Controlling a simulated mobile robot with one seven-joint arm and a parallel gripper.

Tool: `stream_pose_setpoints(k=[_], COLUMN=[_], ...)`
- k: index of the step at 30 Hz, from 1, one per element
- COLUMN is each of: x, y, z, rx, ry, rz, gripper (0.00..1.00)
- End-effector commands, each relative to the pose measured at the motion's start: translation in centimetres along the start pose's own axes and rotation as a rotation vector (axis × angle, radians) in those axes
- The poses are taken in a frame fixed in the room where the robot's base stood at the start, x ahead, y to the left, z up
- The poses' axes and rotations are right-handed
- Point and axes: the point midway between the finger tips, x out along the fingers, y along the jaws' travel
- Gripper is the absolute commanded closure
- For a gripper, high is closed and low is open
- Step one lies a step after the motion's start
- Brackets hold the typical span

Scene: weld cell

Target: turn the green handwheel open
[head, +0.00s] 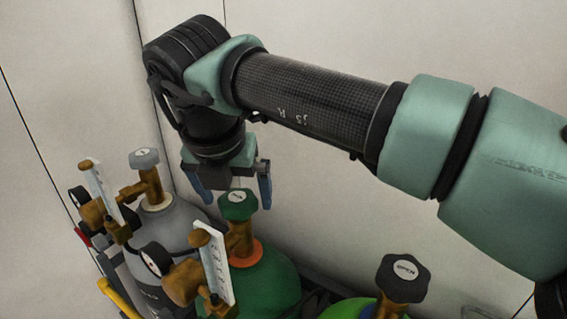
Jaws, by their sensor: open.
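The green handwheel (239,204) sits on top of the brass valve of a green cylinder (268,284), which has an orange collar. My gripper (234,198) points down just above and around the wheel, with its fingers apart. One finger shows to the left of the wheel and the other to the right. From this angle I cannot tell whether either finger touches the wheel. The far side of the wheel and part of the valve stem are hidden.
A grey cylinder (176,226) with a grey handwheel (144,158) stands at the left. A black handwheel (403,276) tops another cylinder at the lower right. Regulators with gauges (156,259) and white flow tubes (213,262) crowd the front. Pale walls stand behind.

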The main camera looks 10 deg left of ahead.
Motion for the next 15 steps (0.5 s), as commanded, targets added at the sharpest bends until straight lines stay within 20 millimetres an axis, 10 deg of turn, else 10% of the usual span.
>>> stream_pose_setpoints(k=[10, 15], x=[0.54, 0.53], y=[0.01, 0.01], z=[0.02, 0.01], rx=[0.0, -0.001], ry=[0.0, 0.0], rz=[0.0, 0.0], gripper=[0.0, 0.27])
